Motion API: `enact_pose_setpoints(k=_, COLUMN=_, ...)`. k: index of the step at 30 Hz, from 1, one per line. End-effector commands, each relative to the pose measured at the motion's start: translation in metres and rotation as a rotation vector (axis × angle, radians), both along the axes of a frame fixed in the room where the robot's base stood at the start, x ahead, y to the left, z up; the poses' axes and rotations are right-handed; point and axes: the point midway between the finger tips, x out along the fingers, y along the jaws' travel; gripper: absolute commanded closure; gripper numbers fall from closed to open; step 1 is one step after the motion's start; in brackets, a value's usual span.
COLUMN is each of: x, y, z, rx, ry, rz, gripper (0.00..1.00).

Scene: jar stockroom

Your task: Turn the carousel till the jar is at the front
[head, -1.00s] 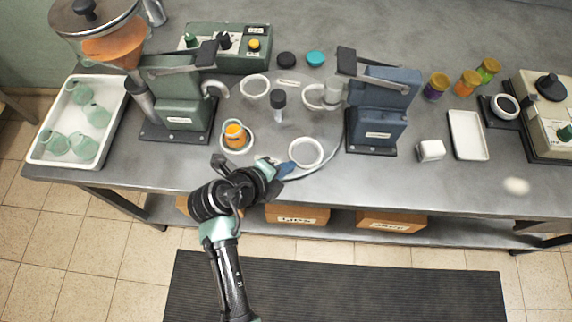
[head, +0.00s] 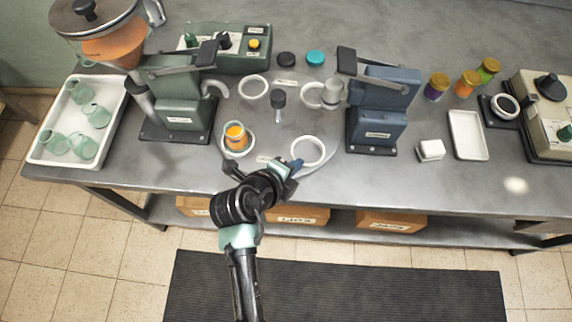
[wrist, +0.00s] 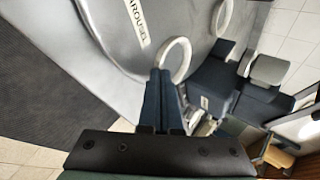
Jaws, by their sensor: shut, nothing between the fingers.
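The carousel is a grey disc with a dark central knob (head: 278,97) and several white ring holders. The jar (head: 236,134), with orange contents, stands upright in the front-left holder. An empty white ring (head: 322,143) is at the front right; it also shows in the wrist view (wrist: 187,53). The carousel label (wrist: 136,22) lies on the near side, left of that ring. My gripper (head: 294,168) is shut and empty, its blue fingertips (wrist: 161,72) right at this ring's near edge. I cannot tell whether they touch it. The jar is out of the wrist view.
A green machine (head: 178,95) stands left of the carousel and a blue one (head: 377,110) close on its right. A white tray (head: 36,148) of green jars is far left. Dark and teal lids (head: 315,58) lie behind. The table's front edge runs under my arm.

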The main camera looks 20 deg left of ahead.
Motion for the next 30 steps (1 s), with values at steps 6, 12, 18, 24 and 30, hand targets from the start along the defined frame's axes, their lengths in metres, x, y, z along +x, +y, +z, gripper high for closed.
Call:
enact_pose_setpoints(k=6, x=0.006, y=-0.011, z=0.0, rx=0.0, ry=0.001, rz=0.066, gripper=1.0)
enact_pose_setpoints(k=12, x=0.016, y=-0.022, z=0.001, rx=0.001, ry=0.0, rz=0.159, gripper=1.0)
enact_pose_setpoints(k=18, x=0.028, y=-0.032, z=0.001, rx=0.003, ry=-0.001, rz=0.258, gripper=1.0)
enact_pose_setpoints(k=24, x=0.04, y=-0.04, z=0.0, rx=0.001, ry=-0.001, rz=0.259, gripper=1.0)
enact_pose_setpoints(k=30, x=0.053, y=-0.048, z=0.0, rx=0.001, ry=0.0, rz=0.258, gripper=1.0)
